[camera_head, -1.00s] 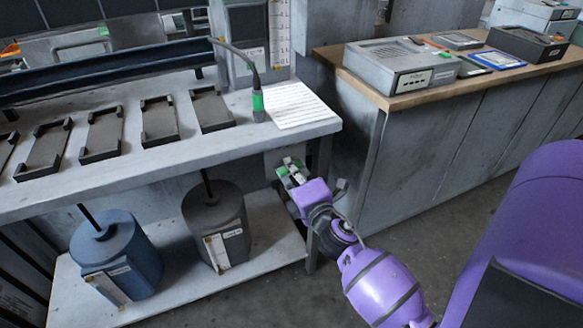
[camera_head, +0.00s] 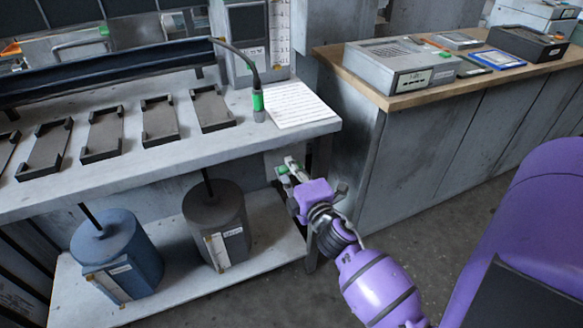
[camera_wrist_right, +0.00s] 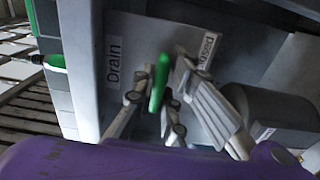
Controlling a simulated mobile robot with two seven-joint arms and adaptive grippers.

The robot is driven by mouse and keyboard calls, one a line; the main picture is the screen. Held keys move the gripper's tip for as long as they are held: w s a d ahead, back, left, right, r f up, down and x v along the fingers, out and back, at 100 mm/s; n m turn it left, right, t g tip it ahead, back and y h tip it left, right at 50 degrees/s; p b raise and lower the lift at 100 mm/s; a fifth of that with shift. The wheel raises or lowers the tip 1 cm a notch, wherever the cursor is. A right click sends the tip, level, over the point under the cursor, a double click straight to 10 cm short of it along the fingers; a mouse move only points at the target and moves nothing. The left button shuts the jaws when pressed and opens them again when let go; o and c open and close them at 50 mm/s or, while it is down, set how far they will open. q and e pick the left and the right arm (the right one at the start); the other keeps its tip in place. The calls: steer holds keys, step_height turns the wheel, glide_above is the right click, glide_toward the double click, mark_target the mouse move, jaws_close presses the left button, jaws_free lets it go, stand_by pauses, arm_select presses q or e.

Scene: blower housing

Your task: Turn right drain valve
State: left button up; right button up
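The drain valve's green handle (camera_wrist_right: 160,82) stands in front of a light plate labelled "Drain" and, partly covered, "closed" in the right wrist view. In the head view, green (camera_head: 283,170) shows below the bench's right end, partly hidden by my right gripper (camera_head: 292,167). My right gripper (camera_wrist_right: 160,78) reaches the handle with one finger on each side of it. The fingers look parted, with a narrow gap beside the handle; firm contact does not show. My left gripper is not in view.
The bench top (camera_head: 150,165) lies just above my gripper, with a bench leg close by. A dark grey canister (camera_head: 215,225) and a blue canister (camera_head: 125,260) stand on the lower shelf. A grey cabinet (camera_head: 440,150) stands to the right. Open floor lies in front.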

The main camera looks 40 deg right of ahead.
steer(key=o, duration=0.3)
steer(key=v, duration=1.2)
steer(key=shift+r, duration=0.1)
